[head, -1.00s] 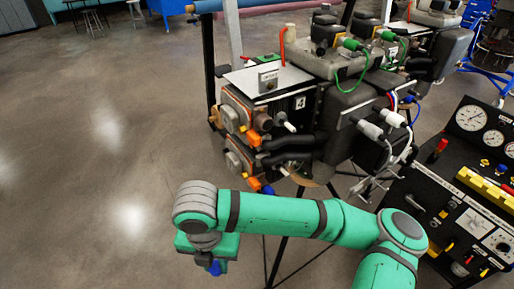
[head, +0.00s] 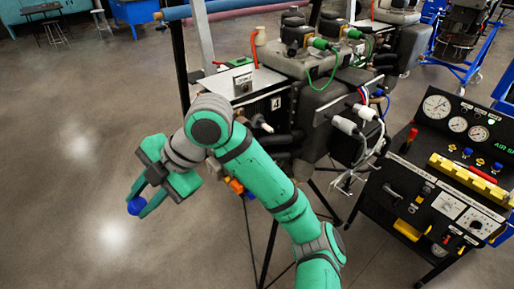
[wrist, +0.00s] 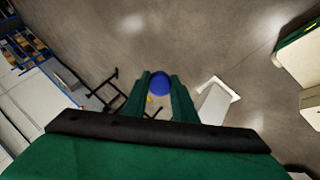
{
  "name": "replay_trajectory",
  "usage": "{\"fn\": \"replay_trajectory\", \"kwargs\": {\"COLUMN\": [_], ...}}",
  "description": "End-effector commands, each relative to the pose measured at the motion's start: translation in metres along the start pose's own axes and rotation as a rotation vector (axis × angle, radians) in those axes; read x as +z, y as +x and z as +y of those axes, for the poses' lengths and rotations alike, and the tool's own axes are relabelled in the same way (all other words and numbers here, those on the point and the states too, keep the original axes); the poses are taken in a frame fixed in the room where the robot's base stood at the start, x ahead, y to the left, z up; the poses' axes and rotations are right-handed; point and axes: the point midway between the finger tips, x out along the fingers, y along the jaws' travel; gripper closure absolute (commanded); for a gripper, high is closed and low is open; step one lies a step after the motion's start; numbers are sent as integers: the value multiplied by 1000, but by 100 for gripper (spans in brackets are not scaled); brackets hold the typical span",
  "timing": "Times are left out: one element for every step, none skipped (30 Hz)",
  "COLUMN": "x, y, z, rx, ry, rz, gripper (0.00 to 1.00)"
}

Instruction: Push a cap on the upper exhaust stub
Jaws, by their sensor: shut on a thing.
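My gripper (head: 139,202) is at the left of the head view, out over open floor and apart from the engine. It is shut on a round blue cap (head: 133,208) at its fingertips. In the wrist view the blue cap (wrist: 160,84) shows between the two green fingers. The engine (head: 345,100) on its stand is at the centre, partly behind my arm. The upper exhaust stub is hidden behind my arm and cannot be made out. Low on the engine's near side, an orange piece (head: 236,186) and a small blue piece show beside my arm.
A black instrument cart (head: 425,185) with gauges stands close at the right. Dark stand legs reach the floor under the engine. More engines and blue frames stand behind. The floor (head: 70,150) at the left is clear. The wrist view shows a dark frame and a white piece on the floor.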

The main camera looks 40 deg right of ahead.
Motion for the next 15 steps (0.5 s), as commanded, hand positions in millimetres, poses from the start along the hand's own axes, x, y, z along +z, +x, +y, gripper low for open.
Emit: {"fn": "replay_trajectory", "kwargs": {"x": [9,15,24,30,37,46,54,62,72,80,88,100,108,116,127], "y": [-18,-30,-44,-55,-66,-80,-90,-100,-112,-121,-131,-143,-152,-160,-171], "z": [5,8,11,12,12,12,10,8,4,1,-4,-11,-17,-23,-32], "rx": [104,168,247,307,364,440,495,548,617,666,715,777,822,864,918], "ry": [63,100,141,170,195,229,252,273,296,313,328,347,360,371,384], "rz": [9,9,7,4,-2,-11,-20,-29,-43,-53,-66,-84,-99,-114,-135], "gripper": [96,96,96,96,96,96,96,96,96,96,96,96,96,96,96]}}
